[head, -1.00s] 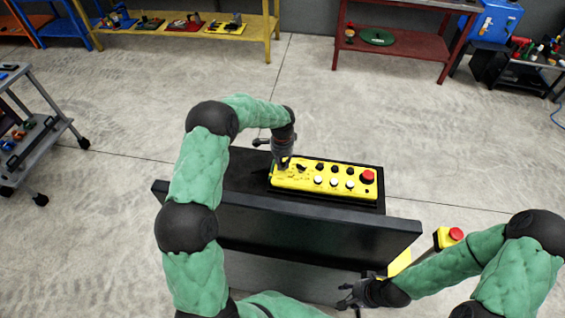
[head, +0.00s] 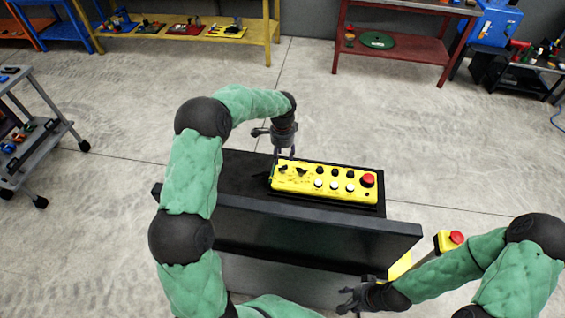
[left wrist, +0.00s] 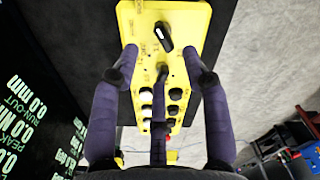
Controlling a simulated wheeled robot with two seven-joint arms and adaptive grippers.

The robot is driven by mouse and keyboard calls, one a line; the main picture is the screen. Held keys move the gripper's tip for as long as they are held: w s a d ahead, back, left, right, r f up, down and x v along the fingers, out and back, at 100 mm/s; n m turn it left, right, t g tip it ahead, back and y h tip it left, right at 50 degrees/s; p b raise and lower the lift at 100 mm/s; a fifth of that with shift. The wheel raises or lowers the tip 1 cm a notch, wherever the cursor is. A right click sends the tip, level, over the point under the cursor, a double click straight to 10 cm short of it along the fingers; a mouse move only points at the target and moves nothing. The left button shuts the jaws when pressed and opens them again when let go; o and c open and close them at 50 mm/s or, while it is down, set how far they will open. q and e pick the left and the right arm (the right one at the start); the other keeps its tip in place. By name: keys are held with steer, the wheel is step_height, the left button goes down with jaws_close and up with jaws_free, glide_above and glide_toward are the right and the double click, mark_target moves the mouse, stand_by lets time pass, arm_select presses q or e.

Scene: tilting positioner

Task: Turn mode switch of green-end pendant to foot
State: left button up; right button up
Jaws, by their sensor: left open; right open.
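The yellow pendant (head: 330,192) lies on a black console top, with two black selector switches at its left end, several black and white buttons, and a red mushroom button at its right end. A thin greenish edge shows at its left end. My left gripper (head: 284,155) is open and empty just above and behind that end. In the left wrist view, one black switch (left wrist: 163,36) sits beyond the open fingers (left wrist: 160,56), apart from them; the middle finger partly covers the pendant face. The switch labels are too small to read. My right gripper (head: 350,300) is open below the console's front.
The console's raised dark panel (head: 300,220) stands in front of the pendant. A yellow box with a red button (head: 450,239) stands near my right forearm. A grey cart (head: 40,130) is at left; shelves line the back. The floor behind the console is clear.

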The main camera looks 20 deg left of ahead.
mark_target(283, 167)
arm_select(q)
steer(key=shift+r, duration=2.75)
